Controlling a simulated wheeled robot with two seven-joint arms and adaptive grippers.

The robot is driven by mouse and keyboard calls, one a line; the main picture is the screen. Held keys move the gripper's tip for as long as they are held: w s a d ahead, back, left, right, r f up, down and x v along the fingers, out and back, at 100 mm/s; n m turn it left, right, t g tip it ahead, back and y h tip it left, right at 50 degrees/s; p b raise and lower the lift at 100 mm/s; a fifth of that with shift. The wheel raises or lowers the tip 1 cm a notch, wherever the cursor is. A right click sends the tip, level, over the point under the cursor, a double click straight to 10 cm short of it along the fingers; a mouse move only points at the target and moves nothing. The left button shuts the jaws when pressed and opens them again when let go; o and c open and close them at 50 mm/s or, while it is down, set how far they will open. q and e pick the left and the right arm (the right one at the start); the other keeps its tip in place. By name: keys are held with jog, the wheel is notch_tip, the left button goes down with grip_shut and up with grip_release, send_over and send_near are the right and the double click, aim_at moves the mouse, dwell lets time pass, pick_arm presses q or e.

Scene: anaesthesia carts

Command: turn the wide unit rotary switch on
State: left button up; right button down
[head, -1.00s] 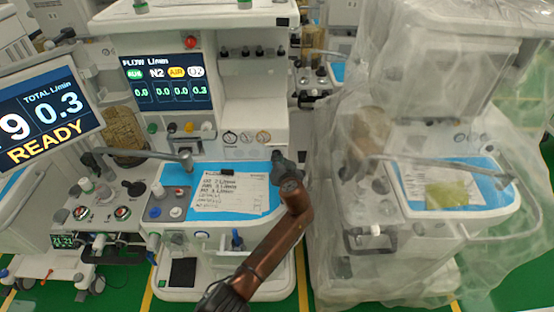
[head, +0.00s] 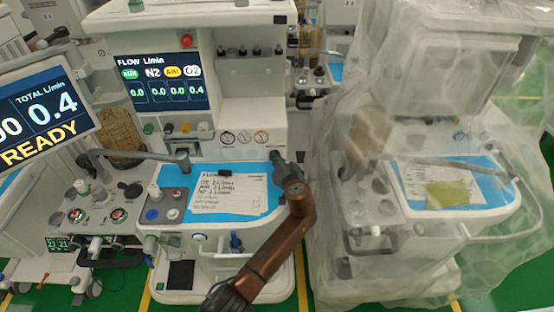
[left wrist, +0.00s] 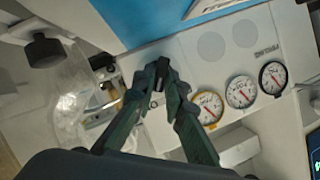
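The wide unit is the white anaesthesia cart (head: 255,112) in the middle of the head view, with a lit flow display. My left gripper (head: 284,160) is at the right end of its front panel, beside the row of round gauges. There my own wrist hides the fingertips and the rotary switch. In the left wrist view the gripper's dark fingers (left wrist: 159,76) nearly meet at the tips, around a small dark piece that looks like the rotary switch (left wrist: 157,84). The orange-rimmed gauge (left wrist: 208,107) is just right of them. My right gripper is out of view.
A plastic-covered cart (head: 375,240) stands close on the right of my arm. A paper sheet (head: 228,195) lies on the blue worktop. A jointed grey arm (head: 140,155) reaches over its left side. A screen reading READY (head: 40,115) is at the far left.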

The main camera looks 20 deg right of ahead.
pick_arm(q)
jog(key=o, duration=0.4)
jog(key=shift+w+a, duration=0.1)
notch_tip(320, 180, up, 10)
dwell(0.5)
